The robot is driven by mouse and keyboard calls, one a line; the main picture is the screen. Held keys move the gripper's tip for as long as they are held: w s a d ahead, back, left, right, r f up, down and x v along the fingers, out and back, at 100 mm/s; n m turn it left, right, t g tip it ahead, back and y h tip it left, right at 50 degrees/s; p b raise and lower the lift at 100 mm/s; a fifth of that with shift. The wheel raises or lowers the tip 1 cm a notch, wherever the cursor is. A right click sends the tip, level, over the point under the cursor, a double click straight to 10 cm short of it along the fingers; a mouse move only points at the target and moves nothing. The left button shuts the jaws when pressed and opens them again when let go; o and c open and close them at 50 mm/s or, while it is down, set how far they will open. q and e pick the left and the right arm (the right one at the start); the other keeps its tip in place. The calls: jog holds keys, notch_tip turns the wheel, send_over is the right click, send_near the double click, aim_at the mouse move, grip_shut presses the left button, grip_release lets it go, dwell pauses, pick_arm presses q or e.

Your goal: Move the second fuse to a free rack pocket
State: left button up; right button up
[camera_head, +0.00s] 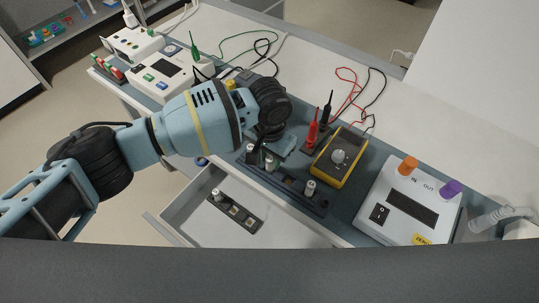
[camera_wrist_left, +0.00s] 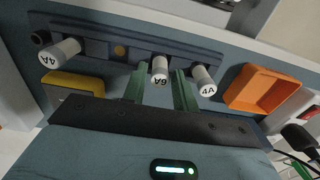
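The fuse rack (camera_head: 292,188) is a dark bar at the bench's front edge, also seen in the left wrist view (camera_wrist_left: 95,37). It holds three upright white-capped fuses. In the wrist view the 4A fuse (camera_wrist_left: 60,53) is at the left, the 6A fuse (camera_wrist_left: 160,70) is in the middle and another fuse (camera_wrist_left: 204,81) is to its right. A pocket with a yellowish spot (camera_wrist_left: 120,50) between 4A and 6A looks empty. My left gripper (camera_wrist_left: 161,80) has its green fingers either side of the 6A fuse, apparently not clamped. My right gripper is not in view.
Below the rack, an open drawer (camera_head: 180,217) holds a small dark strip (camera_head: 241,216) with one fuse (camera_head: 217,194). A yellow multimeter (camera_head: 341,157) and a white device (camera_head: 408,207) stand to the right. An orange tray (camera_wrist_left: 262,88) is near the rack.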

aim_at(270, 159)
pick_arm(q)
jog(key=shift+o, duration=1.4)
notch_tip(270, 159, up, 7)
jog(key=shift+f+p, duration=0.2)
jog(key=shift+p, duration=0.2)
jog(key=shift+r, duration=0.6)
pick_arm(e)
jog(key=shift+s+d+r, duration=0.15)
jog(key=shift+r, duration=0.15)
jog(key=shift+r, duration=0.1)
